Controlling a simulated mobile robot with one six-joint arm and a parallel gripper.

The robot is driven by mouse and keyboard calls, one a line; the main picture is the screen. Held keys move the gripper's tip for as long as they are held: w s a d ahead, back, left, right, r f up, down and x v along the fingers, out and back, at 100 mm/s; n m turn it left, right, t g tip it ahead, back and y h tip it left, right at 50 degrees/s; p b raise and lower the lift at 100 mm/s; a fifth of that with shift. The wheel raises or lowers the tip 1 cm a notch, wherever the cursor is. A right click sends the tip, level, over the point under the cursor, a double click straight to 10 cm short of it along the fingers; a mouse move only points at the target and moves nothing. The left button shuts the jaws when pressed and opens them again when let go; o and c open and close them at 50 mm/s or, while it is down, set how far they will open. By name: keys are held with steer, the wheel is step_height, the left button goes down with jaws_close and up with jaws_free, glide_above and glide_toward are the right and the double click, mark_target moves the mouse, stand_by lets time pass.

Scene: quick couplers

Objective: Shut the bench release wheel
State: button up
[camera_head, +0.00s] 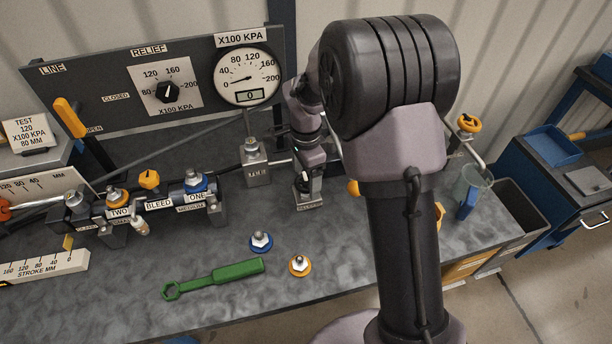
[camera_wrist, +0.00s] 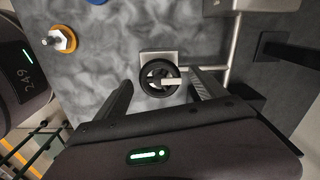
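The release wheel (camera_wrist: 160,77) is a small black spoked handwheel on a metal block, with a pale bar across its hub in the wrist view. In the head view my gripper hides most of it; its metal block (camera_head: 308,202) shows below. My gripper (camera_wrist: 160,79) is open, with one dark finger on each side of the wheel in the wrist view. I see no contact, and the height gap cannot be told. In the head view my gripper (camera_head: 308,165) is above the block, partly hidden by my arm.
A blue fitting (camera_head: 261,241), an orange fitting (camera_head: 300,265) and a green wrench (camera_head: 213,279) lie on the grey bench. A metal block (camera_head: 256,165) with piping stands left of the gripper. A gauge panel (camera_head: 200,85) stands behind. A clear cup (camera_head: 470,190) is at right.

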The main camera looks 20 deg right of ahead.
mark_target(306, 181)
step_height(306, 181, up, 17)
steer(key=p, duration=0.6)
steer(key=shift+r, duration=0.2)
